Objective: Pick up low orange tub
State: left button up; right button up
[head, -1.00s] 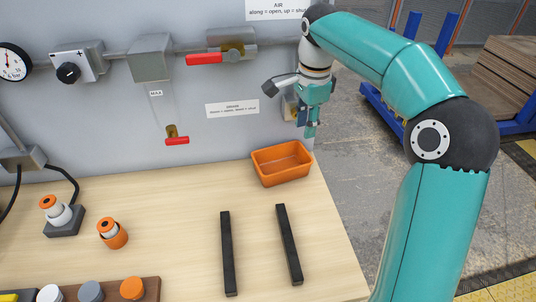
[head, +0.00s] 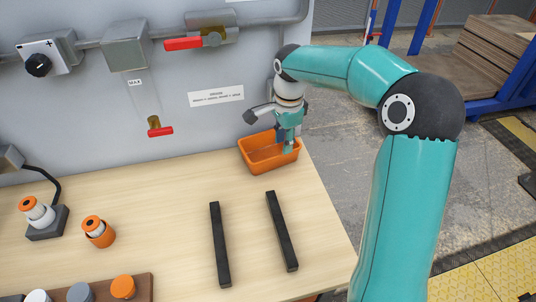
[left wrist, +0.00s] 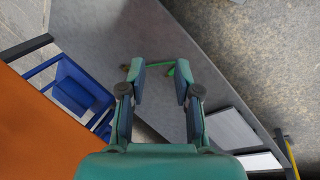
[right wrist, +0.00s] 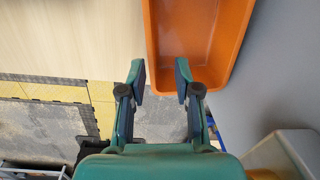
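The low orange tub (head: 258,162) sits at the back right corner of the wooden table, close to the grey panel. In the right wrist view the tub (right wrist: 205,35) fills the upper middle. My right gripper (head: 287,146) is at the tub's right end, pointing down. In the right wrist view that gripper (right wrist: 161,72) is open, one finger over the tub and the other outside its left wall. I cannot tell whether they touch it. My left gripper (left wrist: 160,80) is open and empty in the left wrist view, away from the tub.
Two black bars (head: 219,245) (head: 282,230) lie on the table (head: 180,210) in front of the tub. A grey panel (head: 225,120) with red-handled valves rises behind. The table's right edge borders the floor.

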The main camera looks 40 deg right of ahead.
aim_at(283, 165)
jog(key=f, duration=0.3)
jog(key=shift+s+f, duration=0.3)
jog(key=shift+f, duration=0.05)
jog(key=shift+w+f, duration=0.1)
jog(key=shift+f, duration=0.5)
grip_shut()
